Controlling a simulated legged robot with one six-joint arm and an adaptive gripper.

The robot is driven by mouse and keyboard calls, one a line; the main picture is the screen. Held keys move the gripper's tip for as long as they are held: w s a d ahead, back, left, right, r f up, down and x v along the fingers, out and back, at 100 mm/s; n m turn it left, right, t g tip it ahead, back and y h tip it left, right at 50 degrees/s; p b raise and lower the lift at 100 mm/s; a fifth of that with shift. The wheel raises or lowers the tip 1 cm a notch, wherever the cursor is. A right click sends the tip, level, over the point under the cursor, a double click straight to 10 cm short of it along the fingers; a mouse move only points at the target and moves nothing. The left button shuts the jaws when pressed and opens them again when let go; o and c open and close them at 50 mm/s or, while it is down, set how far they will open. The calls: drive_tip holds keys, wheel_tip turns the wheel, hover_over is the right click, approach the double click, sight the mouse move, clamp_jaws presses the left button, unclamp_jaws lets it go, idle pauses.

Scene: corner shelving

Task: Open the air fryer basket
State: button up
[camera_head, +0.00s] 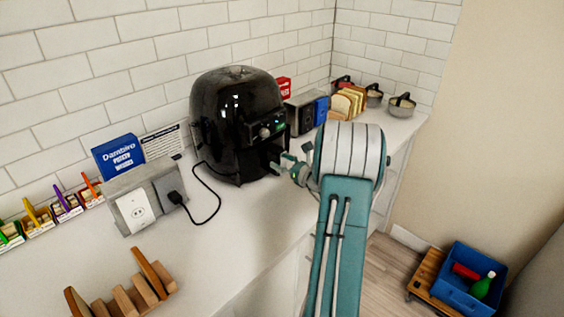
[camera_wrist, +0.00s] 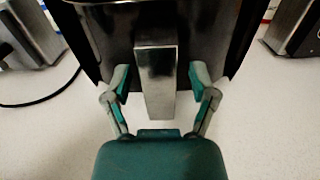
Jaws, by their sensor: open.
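The black air fryer (camera_head: 238,115) stands upright on the white counter in the head view, with its display and knob facing right. In the wrist view its dark front (camera_wrist: 190,40) fills the top, and the basket handle (camera_wrist: 154,85), a flat shiny grey bar, points down toward my gripper. My gripper (camera_wrist: 158,88) is open, with one teal-lined finger on each side of the handle and a gap on both sides. In the head view my gripper (camera_head: 280,167) is at the fryer's lower front. The basket looks closed, though its lower front is partly hidden there.
A power outlet box (camera_head: 133,212) with the fryer's black cord is at left. A toaster (camera_head: 300,115), bread slices (camera_head: 348,102) and pots (camera_head: 403,105) stand behind my arm. A wooden rack (camera_head: 125,295) is at front left. The counter before the fryer is clear.

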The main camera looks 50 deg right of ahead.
clamp_jaws()
drive_tip(key=s, duration=2.1)
drive_tip(key=shift+s, duration=0.15)
drive_tip(key=shift+r, duration=0.1)
unclamp_jaws()
drive_tip(key=s, duration=1.2)
